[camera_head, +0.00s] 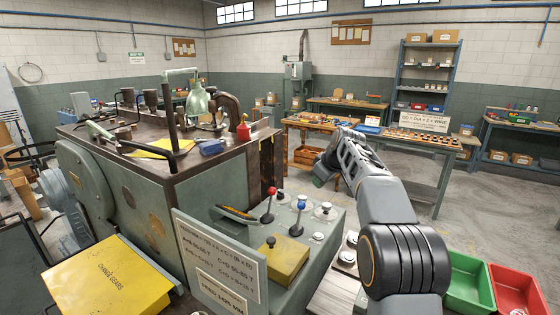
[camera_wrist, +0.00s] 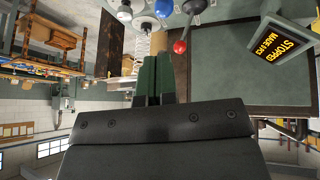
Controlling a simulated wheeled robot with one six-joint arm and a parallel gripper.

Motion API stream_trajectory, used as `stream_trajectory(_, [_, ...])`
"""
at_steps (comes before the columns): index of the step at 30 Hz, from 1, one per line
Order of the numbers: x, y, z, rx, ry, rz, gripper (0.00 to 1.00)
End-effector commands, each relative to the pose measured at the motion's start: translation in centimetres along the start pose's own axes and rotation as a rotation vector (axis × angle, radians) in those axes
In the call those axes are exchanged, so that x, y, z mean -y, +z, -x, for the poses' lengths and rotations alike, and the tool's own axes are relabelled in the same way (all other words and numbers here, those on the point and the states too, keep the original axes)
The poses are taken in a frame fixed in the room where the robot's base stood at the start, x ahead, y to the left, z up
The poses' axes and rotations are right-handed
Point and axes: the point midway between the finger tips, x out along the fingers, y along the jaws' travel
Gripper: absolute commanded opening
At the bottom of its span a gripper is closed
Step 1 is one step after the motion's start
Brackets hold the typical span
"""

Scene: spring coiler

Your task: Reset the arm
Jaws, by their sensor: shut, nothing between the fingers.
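My gripper (camera_wrist: 154,76) shows in the wrist view with its two green fingers together and nothing between them. In the head view my arm reaches forward from the lower right, and its far end (camera_head: 321,177) hangs beyond the machine's control panel, apart from it. The panel carries a red-knobbed lever (camera_head: 268,205) and a blue-knobbed lever (camera_head: 300,204). The wrist view is turned over, with the red knob (camera_wrist: 180,46) and blue knob (camera_wrist: 164,8) near the fingers, apart from them. A display (camera_wrist: 281,38) there reads STOPPED, MADE 0 PCS.
The big grey coiler (camera_head: 150,190) fills the left, with a yellow cover (camera_head: 107,279) in front. A green bin (camera_head: 468,287) and red bin (camera_head: 518,290) stand at the lower right. Benches (camera_head: 420,150) and a shelf (camera_head: 428,75) stand behind. Floor is free at right.

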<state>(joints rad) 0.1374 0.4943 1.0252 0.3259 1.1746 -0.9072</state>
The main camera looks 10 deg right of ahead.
Motion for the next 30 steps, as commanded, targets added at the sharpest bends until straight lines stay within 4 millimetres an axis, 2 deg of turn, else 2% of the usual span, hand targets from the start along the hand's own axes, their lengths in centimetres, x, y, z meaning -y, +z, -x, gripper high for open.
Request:
stream_trajectory(1, [0.4, 1.8, -2.0, 0.049, -0.018, -0.088, 0.0])
stream_trajectory(3, [1.4, 4.0, -3.0, 0.1, -0.017, -0.211, 0.0])
stream_trajectory(5, [2.8, 5.8, -3.1, 0.14, -0.009, -0.305, 0.0])
stream_trajectory(8, [5.7, 8.8, -2.4, 0.197, 0.017, -0.443, 0.0])
stream_trajectory(12, [10.9, 13.7, -0.6, 0.259, 0.066, -0.6, 0.0])
stream_trajectory(18, [18.7, 21.1, 2.2, 0.297, 0.137, -0.721, 0.0])
stream_trajectory(21, [21.7, 24.0, 3.1, 0.295, 0.158, -0.725, 0.0])
stream_trajectory(25, [24.1, 26.3, 4.0, 0.279, 0.172, -0.695, 0.0])
stream_trajectory(30, [25.2, 26.5, 5.4, 0.224, 0.185, -0.672, 0.0])
